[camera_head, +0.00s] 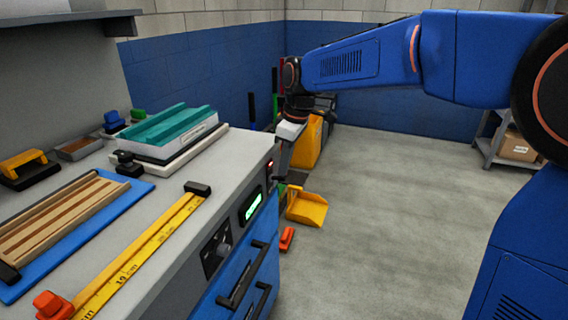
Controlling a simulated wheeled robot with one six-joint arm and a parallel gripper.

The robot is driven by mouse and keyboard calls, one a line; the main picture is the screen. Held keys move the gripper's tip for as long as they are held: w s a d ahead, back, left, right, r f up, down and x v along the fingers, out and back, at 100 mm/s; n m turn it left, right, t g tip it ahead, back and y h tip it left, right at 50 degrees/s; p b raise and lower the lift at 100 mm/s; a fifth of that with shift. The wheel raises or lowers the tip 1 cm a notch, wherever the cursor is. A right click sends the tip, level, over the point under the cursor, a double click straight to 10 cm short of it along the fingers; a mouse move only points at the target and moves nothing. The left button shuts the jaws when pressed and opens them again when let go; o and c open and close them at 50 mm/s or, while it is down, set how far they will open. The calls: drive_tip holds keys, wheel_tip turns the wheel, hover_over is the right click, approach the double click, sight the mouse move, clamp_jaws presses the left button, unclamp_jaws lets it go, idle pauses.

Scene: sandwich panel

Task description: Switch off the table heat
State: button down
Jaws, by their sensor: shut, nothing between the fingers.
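The table's front panel (232,229) faces right, towards the open floor. It carries a dark round knob (216,248) on a dark plate at the near end and a lit green display (253,206) in the middle. At the far end is a small dark switch unit with a red light (269,166). My gripper (280,176) is shut and empty. It points down beside the far end of the panel, close to the red-lit unit. I cannot tell whether it touches it, and the fingers may hide part of that unit.
On the worktop lie a yellow ruler (142,252), a blue board (128,194) with wooden strips and a teal-topped block (168,126). Drawer handles (243,275) stick out below the panel. A yellow dustpan (306,207) is beyond the table. Floor to the right is clear.

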drive_tip(key=shift+s+d+f+y, duration=0.2)
drive_tip(key=shift+d+f+y, duration=0.15)
drive_tip(key=shift+d+f, duration=0.15)
drive_tip(key=shift+s+d+f+y, duration=0.15)
drive_tip(key=shift+d+f+y, duration=0.25)
drive_tip(key=shift+f, duration=0.2)
drive_tip(key=shift+r, duration=0.15)
drive_tip(key=shift+r, duration=0.65)
drive_tip(key=shift+r, duration=0.1)
